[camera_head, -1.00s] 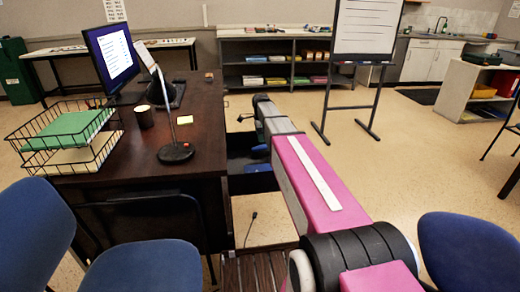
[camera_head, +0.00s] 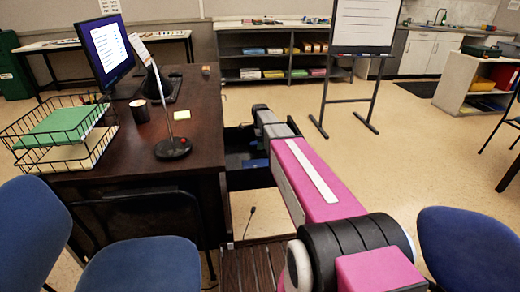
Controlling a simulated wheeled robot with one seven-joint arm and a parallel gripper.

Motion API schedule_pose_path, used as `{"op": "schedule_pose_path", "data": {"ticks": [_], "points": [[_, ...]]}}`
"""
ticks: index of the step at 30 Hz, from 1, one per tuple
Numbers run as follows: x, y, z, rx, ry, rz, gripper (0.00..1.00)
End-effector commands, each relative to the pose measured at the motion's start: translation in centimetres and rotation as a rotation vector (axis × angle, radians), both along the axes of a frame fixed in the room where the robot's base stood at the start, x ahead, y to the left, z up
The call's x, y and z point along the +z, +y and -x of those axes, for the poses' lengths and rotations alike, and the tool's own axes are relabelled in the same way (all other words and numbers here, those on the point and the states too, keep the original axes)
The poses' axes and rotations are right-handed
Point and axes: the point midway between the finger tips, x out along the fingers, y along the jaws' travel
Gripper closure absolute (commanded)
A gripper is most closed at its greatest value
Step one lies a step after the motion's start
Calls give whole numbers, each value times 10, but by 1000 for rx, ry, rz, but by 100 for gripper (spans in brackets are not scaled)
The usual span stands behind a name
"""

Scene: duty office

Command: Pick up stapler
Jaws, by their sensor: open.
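I cannot make out a stapler for certain. An open dark drawer (camera_head: 238,181) juts from the right side of the desk. A small blue item (camera_head: 256,163) shows low at the drawer, partly behind my arm, and I cannot tell what it is. My pink and grey arm reaches from the lower right toward the drawer's far side. My gripper is hidden beyond the arm, so its jaws and anything between them do not show.
Blue chairs (camera_head: 140,265) (camera_head: 465,250) stand close by.

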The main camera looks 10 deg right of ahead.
Motion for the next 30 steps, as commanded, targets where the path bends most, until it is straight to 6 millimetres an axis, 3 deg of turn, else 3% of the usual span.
{"op": "schedule_pose_path", "data": {"ticks": [4,11,13,17,30], "points": [[-19,0,0,0,1,0,30],[-21,0,0,0,0,0,30],[-21,0,0,0,0,0,46],[-21,0,0,1,0,0,88],[-15,0,0,1,0,0,90]]}}
